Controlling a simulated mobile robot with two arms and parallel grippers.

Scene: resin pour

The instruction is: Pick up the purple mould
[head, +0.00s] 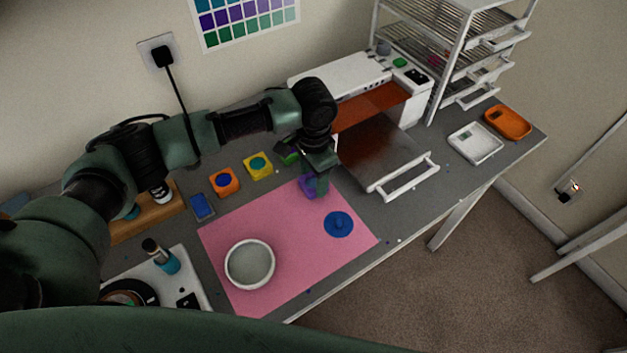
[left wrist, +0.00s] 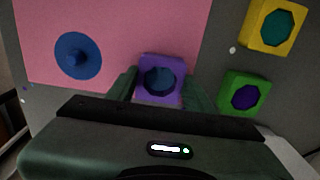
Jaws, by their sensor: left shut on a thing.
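The purple mould (left wrist: 161,66) is a square block with a round dark blue hollow in its top. In the left wrist view it sits between the fingers of my left gripper (left wrist: 160,88), which is shut on it. In the head view the gripper (head: 316,188) reaches down over the mould (head: 306,187), hiding part of it. The mould is at the back right edge of the pink mat (head: 222,232); I cannot tell whether it is resting or slightly raised. My right gripper is not in view.
A green mould (left wrist: 243,93) and a yellow mould (left wrist: 273,24) stand nearby. An orange mould (head: 225,183) and a blue one (head: 202,207) are further left. A blue disc with a knob (head: 338,224) and a white bowl (head: 249,264) are on the mat. An open oven (head: 405,170) stands right.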

